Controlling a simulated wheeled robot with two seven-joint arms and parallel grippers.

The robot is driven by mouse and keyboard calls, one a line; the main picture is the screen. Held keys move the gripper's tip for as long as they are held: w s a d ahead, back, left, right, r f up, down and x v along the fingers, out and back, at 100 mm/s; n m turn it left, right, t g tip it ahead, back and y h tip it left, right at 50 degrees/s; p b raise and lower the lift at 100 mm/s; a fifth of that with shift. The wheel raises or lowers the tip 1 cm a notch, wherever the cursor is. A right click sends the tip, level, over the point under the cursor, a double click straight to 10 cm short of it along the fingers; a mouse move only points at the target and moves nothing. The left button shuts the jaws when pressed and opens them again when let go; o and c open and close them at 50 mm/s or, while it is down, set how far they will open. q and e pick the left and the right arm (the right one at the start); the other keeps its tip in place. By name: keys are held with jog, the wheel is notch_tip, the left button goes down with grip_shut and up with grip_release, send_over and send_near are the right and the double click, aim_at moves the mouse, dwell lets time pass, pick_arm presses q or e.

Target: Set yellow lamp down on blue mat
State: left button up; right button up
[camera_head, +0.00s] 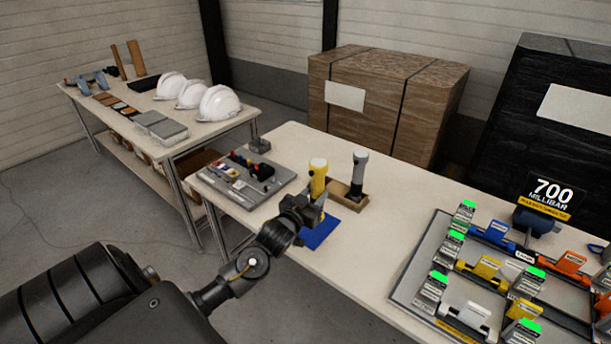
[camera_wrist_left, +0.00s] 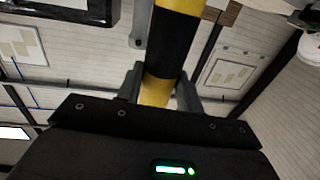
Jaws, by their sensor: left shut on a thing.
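The yellow lamp (camera_head: 318,179) is upright in my left gripper (camera_head: 311,207) in the head view. In the left wrist view the fingers (camera_wrist_left: 160,88) are shut around its yellow and black body (camera_wrist_left: 176,40). The blue mat (camera_head: 320,234) lies on the near table, below and partly behind my gripper and the lamp. The lamp's lower end is hidden by my gripper, so I cannot tell whether it touches the mat. My right gripper is not in view.
A grey-and-black lamp (camera_head: 358,172) stands in a brown holder (camera_head: 338,189) just right of the yellow lamp. A grey tool tray (camera_head: 224,191) lies to the left. A board (camera_head: 408,292) with several coloured parts covers the table's right side. White helmets (camera_head: 217,103) stand on another table.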

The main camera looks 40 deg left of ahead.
pick_arm(q)
jog(key=w+a+f+b, duration=0.1)
jog(key=a+f+b, duration=0.3)
jog(key=f+b, duration=0.1)
jog(key=shift+a+f+y+b, duration=0.4)
jog(key=shift+b, duration=0.5)
dwell(0.4)
jog(key=shift+f, duration=0.35)
jog(key=o, duration=1.2)
jog(key=shift+f, duration=0.1)
